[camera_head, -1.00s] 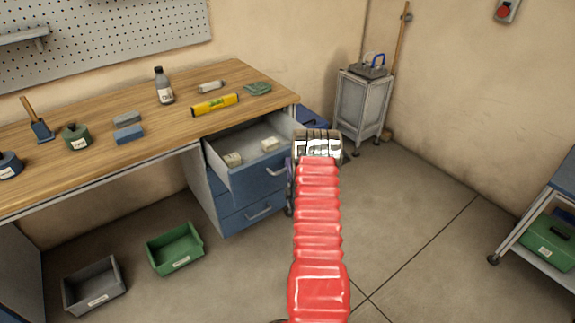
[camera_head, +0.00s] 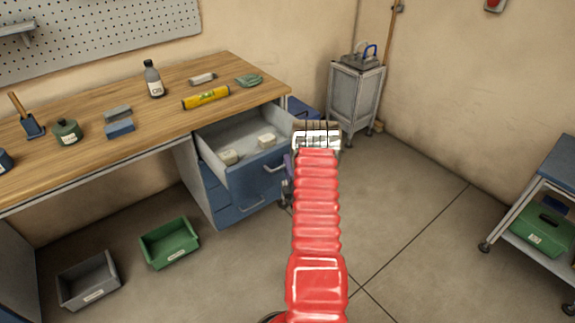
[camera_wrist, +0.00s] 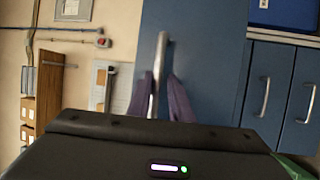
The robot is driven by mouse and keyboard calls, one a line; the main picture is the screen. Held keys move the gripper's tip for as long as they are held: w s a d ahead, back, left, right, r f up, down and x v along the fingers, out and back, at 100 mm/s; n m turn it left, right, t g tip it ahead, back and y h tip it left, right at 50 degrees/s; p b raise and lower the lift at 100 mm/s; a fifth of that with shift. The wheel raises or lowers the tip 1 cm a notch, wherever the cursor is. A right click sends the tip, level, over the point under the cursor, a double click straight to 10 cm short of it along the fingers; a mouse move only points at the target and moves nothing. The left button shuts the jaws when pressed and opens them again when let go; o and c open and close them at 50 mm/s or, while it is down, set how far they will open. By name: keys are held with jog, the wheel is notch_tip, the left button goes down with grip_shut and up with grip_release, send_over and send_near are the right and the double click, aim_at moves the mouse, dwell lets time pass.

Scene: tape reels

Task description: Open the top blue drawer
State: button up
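The top blue drawer (camera_head: 237,187) under the wooden bench is pulled well out, and its grey inside shows. Two small pale boxes (camera_head: 228,156) lie in it. Its metal handle (camera_wrist: 156,85) runs up and down in the wrist view, between the purple fingers of my gripper (camera_wrist: 160,88). The fingers are close against it on both sides, so my gripper appears shut on it. In the head view, my red arm hides most of the gripper. The lower drawers are shut; their handles (camera_wrist: 264,97) show at right in the wrist view.
The bench top (camera_head: 160,105) carries a bottle (camera_head: 153,80), a yellow tube (camera_head: 206,97) and other small items. A green bin (camera_head: 169,243) and a grey bin (camera_head: 88,281) stand on the floor at left. A trolley (camera_head: 540,215) stands at right. The middle floor is clear.

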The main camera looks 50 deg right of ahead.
jog(key=shift+r, duration=0.1)
jog(key=v, duration=1.3)
jog(key=shift+s+a, duration=0.25)
jog(key=shift+s, duration=0.1)
dwell(0.3)
